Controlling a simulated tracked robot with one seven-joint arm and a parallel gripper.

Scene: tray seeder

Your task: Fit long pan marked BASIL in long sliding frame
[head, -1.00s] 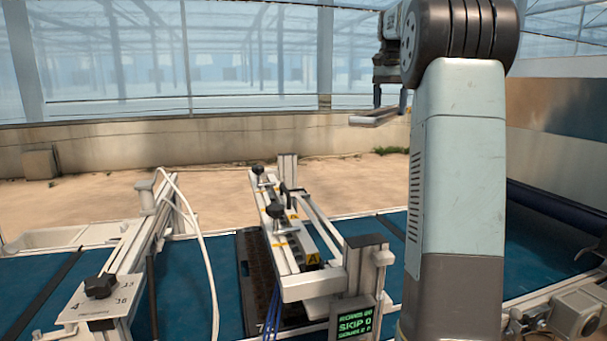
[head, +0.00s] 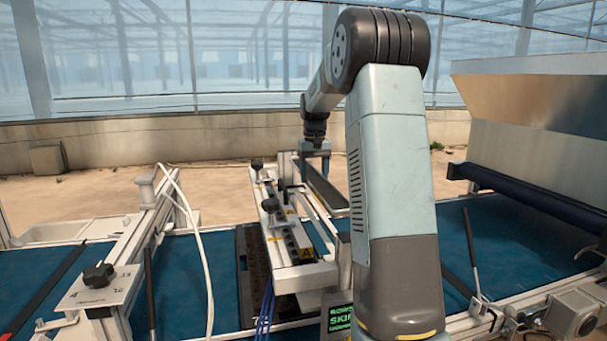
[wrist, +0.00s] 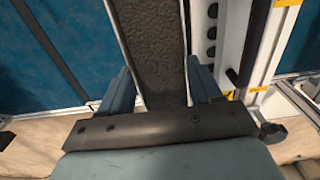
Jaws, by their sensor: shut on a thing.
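My gripper (head: 316,148) is shut on a long narrow pan (head: 326,186), held over the far side of the machine, right of the seeder's bar. In the wrist view the pan (wrist: 152,45) runs up between the blue fingers (wrist: 160,84), with a dark grainy inside and pale rims. Its near end lies by my dark gripper plate. No BASIL marking is readable. Pale rails (head: 318,222), which may be the long sliding frame, run beside the bar; my arm hides part of this area. I cannot tell whether the pan touches the rails.
The seeder bar (head: 284,232) with black knobs stands left of the pan, above a dark tray (head: 254,275) on the blue belt (head: 185,285). A white hose (head: 200,240) loops at left. A metal hopper (head: 545,110) stands at right, with open belt before it.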

